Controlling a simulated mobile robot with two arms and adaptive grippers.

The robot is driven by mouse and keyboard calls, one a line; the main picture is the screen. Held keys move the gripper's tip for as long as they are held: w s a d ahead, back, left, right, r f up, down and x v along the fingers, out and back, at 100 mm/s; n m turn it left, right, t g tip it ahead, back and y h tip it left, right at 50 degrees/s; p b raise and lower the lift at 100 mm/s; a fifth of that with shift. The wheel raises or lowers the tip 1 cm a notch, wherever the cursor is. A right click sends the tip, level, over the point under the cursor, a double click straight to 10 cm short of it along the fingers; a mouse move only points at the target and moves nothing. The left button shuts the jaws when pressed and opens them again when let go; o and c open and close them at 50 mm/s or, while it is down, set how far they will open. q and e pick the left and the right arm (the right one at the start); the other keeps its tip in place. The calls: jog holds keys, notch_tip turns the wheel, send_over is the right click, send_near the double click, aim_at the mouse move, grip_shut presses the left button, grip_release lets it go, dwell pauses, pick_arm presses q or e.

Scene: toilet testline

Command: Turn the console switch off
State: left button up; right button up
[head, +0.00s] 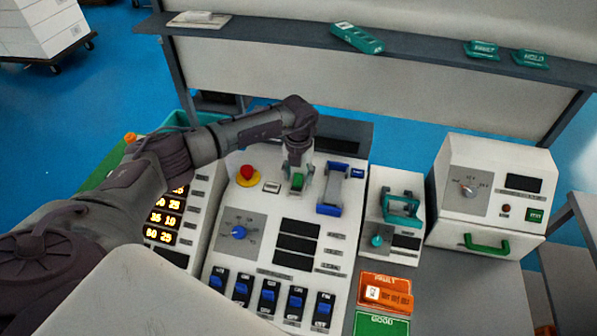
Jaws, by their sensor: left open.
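The console (262,215) is a light panel in the middle of the head view. A small green switch (298,181) sits near its top, partly covered by my gripper. My left arm reaches in from the left and bends down over the console. My left gripper (299,172) points down right at the green switch and is open. I cannot tell whether its fingers touch the switch. The switch's on or off position is not clear. My right gripper is not in view.
A red button (247,175) is left of the gripper and a blue-handled fixture (333,190) is right of it. A blue knob (238,232) and several blue rocker switches (269,297) are lower. A white instrument box (490,195) stands at the right, a shelf (420,52) behind.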

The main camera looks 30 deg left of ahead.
pick_arm(q)
jog(key=shift+c, duration=0.2)
grip_shut()
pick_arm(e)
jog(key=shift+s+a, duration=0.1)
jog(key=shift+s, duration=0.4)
